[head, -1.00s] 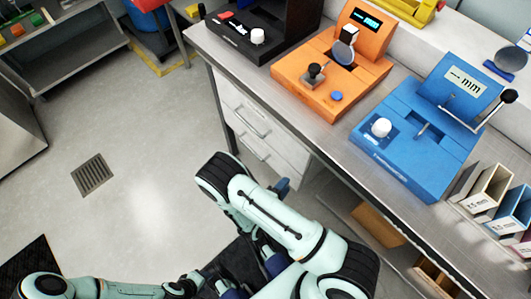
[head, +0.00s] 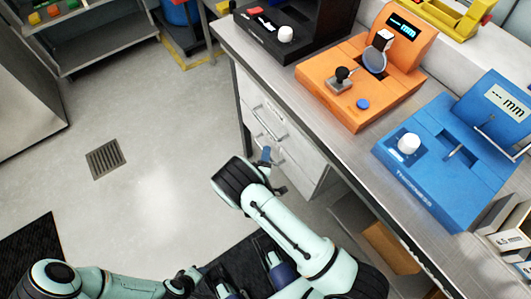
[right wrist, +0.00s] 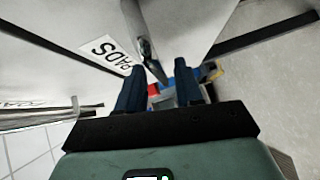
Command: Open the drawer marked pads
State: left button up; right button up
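The drawer marked PADS shows its label (right wrist: 110,52) and metal bar handle (right wrist: 147,45) in the right wrist view. I see no clear gap around its front. In the head view, the white drawer fronts (head: 300,172) are under the counter. My right gripper (head: 268,163) is at the lower handle there. In the right wrist view, its two dark blue fingers (right wrist: 160,88) are apart, with one end of the handle appearing between their tips; contact is unclear.
Another drawer handle (right wrist: 50,118) is at the left in the right wrist view. The metal counter (head: 330,140) carries a black, an orange (head: 350,95) and a blue device (head: 430,175). An open shelf with a wooden box (head: 388,247) is right of the drawers. The floor at left is clear.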

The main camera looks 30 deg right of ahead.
pick_arm(q)
jog(key=shift+w+a+f, duration=0.1)
jog(key=shift+w+f, duration=0.05)
jog(key=shift+w, duration=0.1)
pick_arm(e)
jog(key=shift+x, duration=0.8)
grip_shut()
